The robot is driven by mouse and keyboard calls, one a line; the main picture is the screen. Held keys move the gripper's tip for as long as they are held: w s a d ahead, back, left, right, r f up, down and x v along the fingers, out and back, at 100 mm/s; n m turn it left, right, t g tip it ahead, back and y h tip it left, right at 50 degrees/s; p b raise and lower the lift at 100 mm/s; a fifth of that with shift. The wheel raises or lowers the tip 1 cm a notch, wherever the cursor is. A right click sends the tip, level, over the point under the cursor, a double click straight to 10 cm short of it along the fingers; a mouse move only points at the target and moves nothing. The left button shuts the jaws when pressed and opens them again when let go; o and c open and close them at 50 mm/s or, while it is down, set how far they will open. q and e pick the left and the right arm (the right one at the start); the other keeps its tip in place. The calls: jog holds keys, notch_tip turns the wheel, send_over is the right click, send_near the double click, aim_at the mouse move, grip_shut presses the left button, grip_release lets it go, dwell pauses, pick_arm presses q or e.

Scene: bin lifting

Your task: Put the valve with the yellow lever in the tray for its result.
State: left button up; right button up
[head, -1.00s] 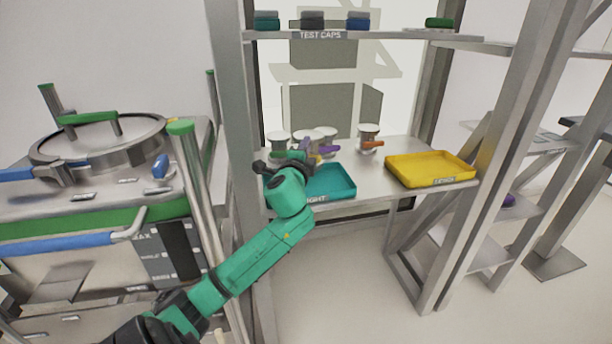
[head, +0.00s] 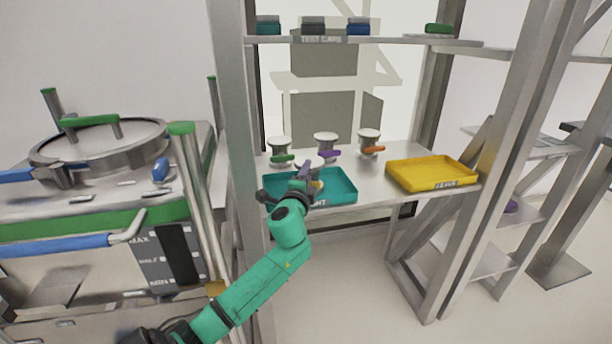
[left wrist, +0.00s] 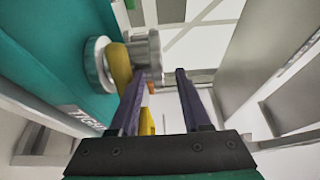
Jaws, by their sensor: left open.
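The valve with the yellow lever (head: 317,186) is in the teal tray (head: 343,188), whose label is partly covered and ends in "GHT". It also shows in the left wrist view (left wrist: 145,55), with its round metal flange against the teal tray floor (left wrist: 50,55). My left gripper (head: 303,172) is at the tray, its two purple fingers (left wrist: 158,90) apart. The yellow lever lies close beside the left finger in the wrist view; whether they touch I cannot tell. In the head view my gripper hides part of the valve. My right gripper is not in view.
Valves with a green lever (head: 281,152), a purple lever (head: 327,148) and an orange lever (head: 369,144) stand behind the tray. A yellow tray (head: 432,172) lies at right. A shelf (head: 385,41) with caps is above; a post (head: 236,130) stands left.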

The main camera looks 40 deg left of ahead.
pick_arm(q)
jog(key=v, duration=1.2)
notch_tip(320, 180, down, 18)
jog(key=w+a+n+g+h, duration=0.1)
jog(key=w+g+h, duration=0.1)
jog(key=g, duration=0.1)
jog(key=s+d+f+n+g+h, duration=0.15)
jog(key=s+f, duration=0.25)
jog(key=f, duration=0.6)
jog(key=s+d+f+n+g+h, duration=0.1)
jog(key=s+d+f+g, duration=0.15)
jog(key=f, duration=0.65)
jog(key=s+d+f+n+g+h, duration=0.15)
jog(key=s+f, duration=0.25)
jog(key=f, duration=0.6)
jog(key=s+d+f+n+g+h, duration=0.1)
jog(key=s+d+f+g, duration=0.1)
jog(key=s+f, duration=0.3)
jog(key=s+d+f+n+g+h, duration=0.1)
jog(key=s+d+f, duration=0.3)
jog(key=s, duration=0.8)
jog(key=s+d+f+n+g+h, duration=0.1)
jog(key=s+d+f+n+g, duration=0.1)
jog(key=s+f, duration=0.6)
jog(key=shift+s+d+g+b, duration=0.45)
jog(key=shift+s+d+g, duration=0.1)
jog(key=shift+d, duration=0.3)
